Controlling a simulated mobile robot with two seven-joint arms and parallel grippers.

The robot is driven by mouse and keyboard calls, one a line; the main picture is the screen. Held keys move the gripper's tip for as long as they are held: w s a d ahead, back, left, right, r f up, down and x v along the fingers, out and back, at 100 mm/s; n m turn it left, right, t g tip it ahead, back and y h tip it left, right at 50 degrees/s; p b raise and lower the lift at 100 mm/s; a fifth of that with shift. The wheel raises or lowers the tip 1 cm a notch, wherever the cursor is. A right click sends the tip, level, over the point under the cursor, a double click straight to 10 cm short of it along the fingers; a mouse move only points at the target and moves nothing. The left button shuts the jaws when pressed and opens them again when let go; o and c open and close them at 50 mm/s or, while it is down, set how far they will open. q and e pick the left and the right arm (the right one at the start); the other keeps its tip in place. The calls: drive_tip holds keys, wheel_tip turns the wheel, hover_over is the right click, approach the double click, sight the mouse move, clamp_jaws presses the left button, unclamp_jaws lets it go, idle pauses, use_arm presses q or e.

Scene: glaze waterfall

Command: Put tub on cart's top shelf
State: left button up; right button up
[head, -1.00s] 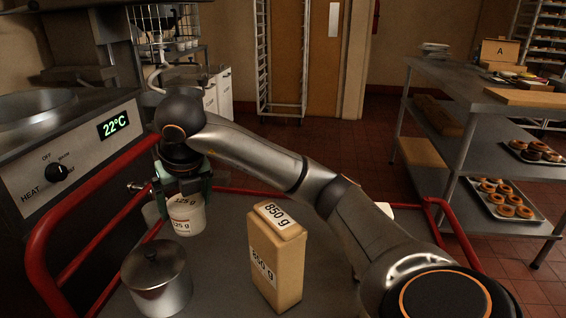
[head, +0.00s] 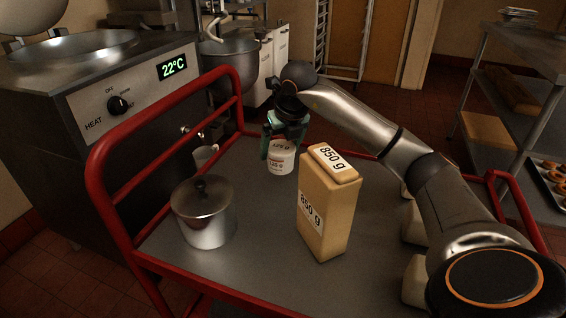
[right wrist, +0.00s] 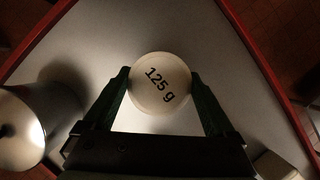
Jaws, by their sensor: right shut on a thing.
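The tub (head: 281,160) is small, white and marked 125 g. It is upright at the far end of the cart's grey top shelf (head: 262,235), which has red rails. My right gripper (head: 284,140) reaches down over the tub from above and is shut on it. In the right wrist view the tub's round lid (right wrist: 160,84) sits between the two dark green fingers (right wrist: 163,95), with the shelf surface below. I cannot tell whether the tub's base touches the shelf. My left gripper is not in view.
A lidded metal pot (head: 204,213) and a tan 850 g package (head: 327,205) stand on the same shelf, nearer me. The heating machine (head: 110,95) is at the left. A metal table (head: 530,45) is at the right.

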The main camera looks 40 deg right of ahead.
sight(283, 159)
drive_tip(key=shift+d+f, duration=0.25)
drive_tip(key=f, duration=0.2)
drive_tip(key=f+b, duration=0.1)
drive_tip(key=shift+d+f, duration=0.2)
drive_tip(key=shift+f, duration=0.15)
drive_tip(key=shift+r, duration=0.1)
drive_tip(key=o, duration=1.1)
drive_tip(key=shift+o, duration=0.2)
